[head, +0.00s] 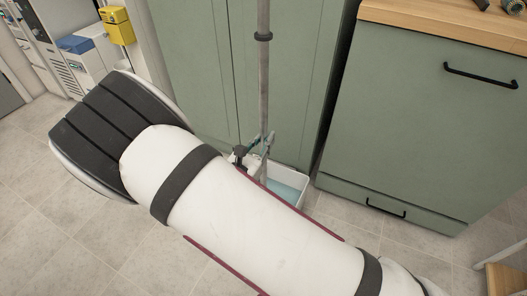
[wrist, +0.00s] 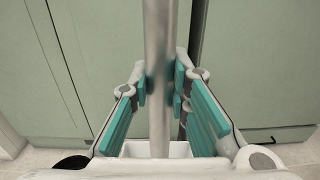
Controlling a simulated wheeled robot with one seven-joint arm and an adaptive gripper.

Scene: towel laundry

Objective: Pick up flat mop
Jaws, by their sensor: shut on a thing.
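The flat mop shows as an upright grey pole (head: 263,85) with a dark collar near the top of the head view. Its lower end goes down toward a white bucket (head: 301,186) on the floor; the mop head is hidden. My gripper (head: 264,143) is at the pole's lower part, mostly behind my arm. In the wrist view the pole (wrist: 159,75) stands between the teal finger pads, and my gripper (wrist: 162,88) is shut on it.
Green cabinet doors (head: 200,60) stand close behind the pole. A green drawer unit (head: 420,110) with a wooden top (head: 450,22) is at the right. A yellow container (head: 118,25) is at the upper left. Tiled floor (head: 60,230) is clear at the lower left.

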